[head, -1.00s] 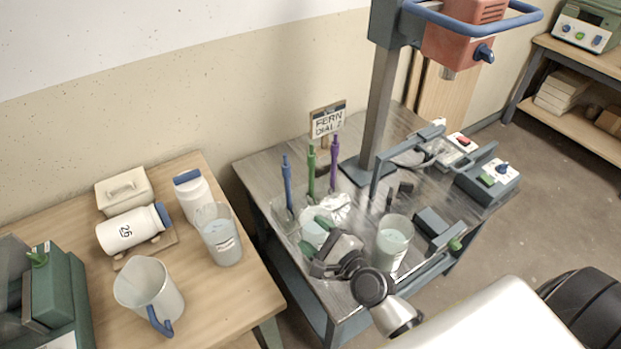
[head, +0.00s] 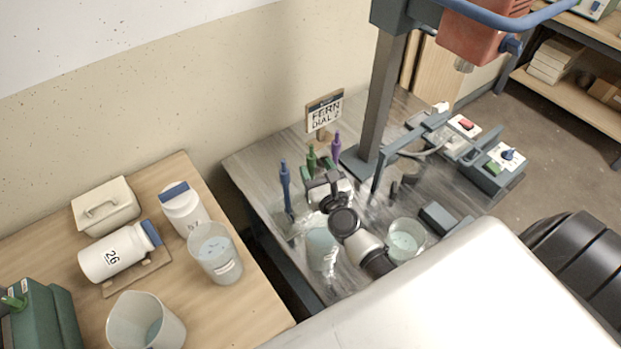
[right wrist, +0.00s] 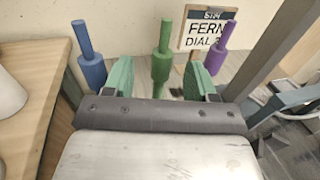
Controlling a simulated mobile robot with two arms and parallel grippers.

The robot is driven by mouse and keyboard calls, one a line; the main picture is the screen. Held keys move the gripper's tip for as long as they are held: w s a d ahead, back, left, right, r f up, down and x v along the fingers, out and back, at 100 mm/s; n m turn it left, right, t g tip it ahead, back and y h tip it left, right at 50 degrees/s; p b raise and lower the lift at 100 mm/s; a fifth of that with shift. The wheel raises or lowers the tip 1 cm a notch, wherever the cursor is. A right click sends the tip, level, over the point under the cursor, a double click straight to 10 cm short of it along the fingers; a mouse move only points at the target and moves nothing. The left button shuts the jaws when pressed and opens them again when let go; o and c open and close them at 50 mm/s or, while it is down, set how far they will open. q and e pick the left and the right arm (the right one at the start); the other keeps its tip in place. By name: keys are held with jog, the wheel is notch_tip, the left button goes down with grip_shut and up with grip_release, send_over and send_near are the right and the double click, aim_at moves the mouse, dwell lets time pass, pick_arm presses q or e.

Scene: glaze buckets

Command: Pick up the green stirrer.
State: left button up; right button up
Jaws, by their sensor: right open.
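The green stirrer (head: 311,158) stands upright between the blue stirrer (head: 286,186) and the purple stirrer (head: 336,146) on the grey table. My right gripper (head: 316,169) is at it, and the gripper's body hides its lower part. In the right wrist view the green stirrer (right wrist: 162,62) shows between the two spread green fingers of my right gripper (right wrist: 160,78), with a gap on each side. The blue stirrer (right wrist: 90,58) is outside the left finger and the purple stirrer (right wrist: 218,55) outside the right one. My left gripper is not in view.
Two clear buckets (head: 322,248) (head: 406,239) stand by my right arm on the grey table. A sign reading "FERN DIAL 2" (head: 324,110) is behind the stirrers. A grey mixer column (head: 382,100) rises to the right. A wooden table (head: 255,300) with containers is at left.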

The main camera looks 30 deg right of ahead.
aim_at(309, 155)
jog(key=shift+w+d, duration=0.1)
jog(key=shift+w, duration=0.65)
jog(key=w, duration=0.3)
jog(key=w+d, duration=0.1)
jog(key=w, duration=0.1)
jog(key=shift+f, duration=0.3)
jog(key=shift+c, duration=0.5)
jog(key=shift+s+r, duration=0.1)
jog(key=shift+c, duration=1.1)
pick_arm(q)
jog(key=shift+w+r, duration=0.15)
jog(key=shift+r, duration=0.15)
pick_arm(e)
jog(key=c, duration=0.7)
